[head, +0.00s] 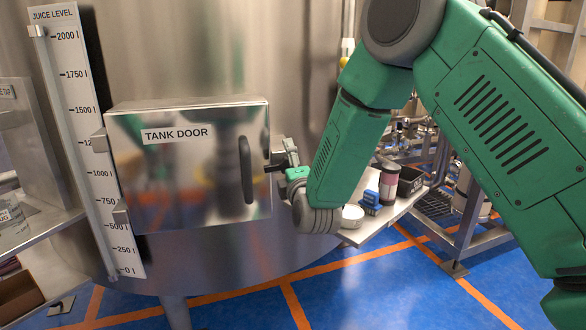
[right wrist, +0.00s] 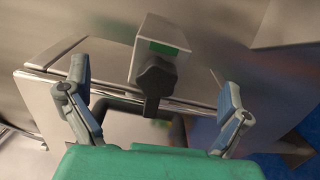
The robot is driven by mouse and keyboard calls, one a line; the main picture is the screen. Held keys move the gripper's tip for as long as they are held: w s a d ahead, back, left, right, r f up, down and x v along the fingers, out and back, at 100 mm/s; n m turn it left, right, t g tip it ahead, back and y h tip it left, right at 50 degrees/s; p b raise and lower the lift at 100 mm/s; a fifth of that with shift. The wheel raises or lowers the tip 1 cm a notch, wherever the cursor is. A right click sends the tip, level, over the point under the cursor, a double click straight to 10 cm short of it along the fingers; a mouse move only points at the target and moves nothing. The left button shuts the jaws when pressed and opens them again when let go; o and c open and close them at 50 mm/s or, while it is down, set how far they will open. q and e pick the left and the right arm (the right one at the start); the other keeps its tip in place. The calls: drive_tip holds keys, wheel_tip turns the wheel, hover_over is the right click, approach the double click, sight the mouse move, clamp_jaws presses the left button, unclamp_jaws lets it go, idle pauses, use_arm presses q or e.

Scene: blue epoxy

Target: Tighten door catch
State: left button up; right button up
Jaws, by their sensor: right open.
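The tank door (head: 190,175) is a boxy, shiny metal door, shut against the steel tank, with a black handle (head: 246,169) near its right edge. The door catch shows in the right wrist view as a metal block (right wrist: 160,38) with a green patch and a black knob (right wrist: 155,80), whose short arm points down in the picture. In the head view the catch (head: 290,150) is small and partly hidden by my right gripper. My right gripper (head: 282,168) is at the door's right edge. In the right wrist view its fingers (right wrist: 154,95) are spread on either side of the knob, apart from it. My left gripper is out of view.
A juice level scale (head: 80,140) stands left of the door. A small shelf (head: 385,220) at the right holds a blue item (head: 371,200), a dark jar (head: 389,181) and a black bin (head: 410,181). Metal piping and a frame stand behind it. The blue floor in front is clear.

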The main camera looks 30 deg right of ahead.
drive_tip(key=v, duration=0.6)
drive_tip(key=shift+a+p, duration=0.15)
drive_tip(key=shift+p, duration=0.3)
drive_tip(key=shift+s, duration=0.15)
drive_tip(key=v, duration=1.1)
drive_tip(key=shift+s+a, duration=0.2)
drive_tip(key=shift+s, duration=0.15)
